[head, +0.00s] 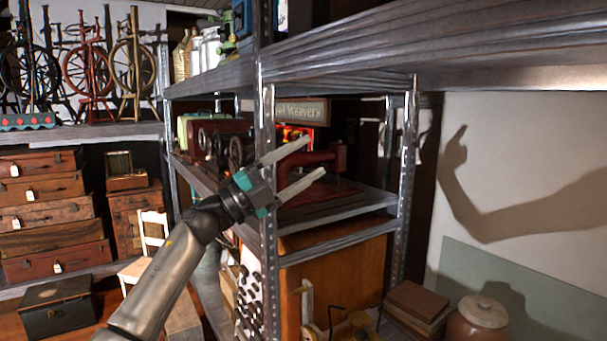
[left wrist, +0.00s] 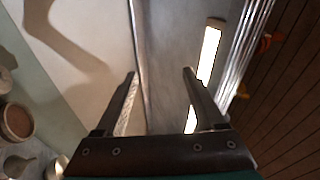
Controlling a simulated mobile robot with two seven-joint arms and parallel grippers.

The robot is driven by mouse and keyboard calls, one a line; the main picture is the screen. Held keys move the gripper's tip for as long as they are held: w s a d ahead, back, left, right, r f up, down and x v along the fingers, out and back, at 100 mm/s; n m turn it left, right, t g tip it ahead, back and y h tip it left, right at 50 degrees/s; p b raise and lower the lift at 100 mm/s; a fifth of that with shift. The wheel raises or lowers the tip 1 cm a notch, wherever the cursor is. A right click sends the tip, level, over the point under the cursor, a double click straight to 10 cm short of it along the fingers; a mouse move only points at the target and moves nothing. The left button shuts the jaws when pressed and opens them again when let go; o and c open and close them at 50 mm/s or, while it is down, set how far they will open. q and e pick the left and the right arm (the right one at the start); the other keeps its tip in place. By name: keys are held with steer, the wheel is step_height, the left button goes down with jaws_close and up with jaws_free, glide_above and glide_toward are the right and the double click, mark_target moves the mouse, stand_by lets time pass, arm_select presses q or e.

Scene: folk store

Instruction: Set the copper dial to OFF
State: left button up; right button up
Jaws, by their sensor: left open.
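I cannot make out a copper dial in either view. My left gripper (head: 314,156) is open and empty in the middle of the head view, in front of a metal shelf post (head: 266,170). Its two fingers point right, towards a dark red sewing machine (head: 338,158) on the shelf behind; I cannot tell the gap between them. In the left wrist view the open fingers (left wrist: 159,72) have nothing between them but a plain grey surface. My right gripper is in neither view.
A long grey shelf (head: 440,50) runs overhead at the right. A lidded jar (head: 478,318) and stacked books (head: 418,300) stand low at the right, by a pale wall (head: 540,130) with an arm's shadow. Suitcases (head: 45,215) and spinning wheels (head: 88,65) fill the left.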

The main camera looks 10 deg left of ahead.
arm_select(q)
steer(key=shift+w+a+f+n+t+y, duration=0.15)
steer(key=shift+f+n, duration=0.15)
steer(key=shift+f, duration=0.2)
steer(key=shift+w+f+n+t+y, duration=0.15)
steer(key=shift+f+n, duration=0.15)
steer(key=shift+f, duration=0.15)
steer(key=shift+f, duration=0.1)
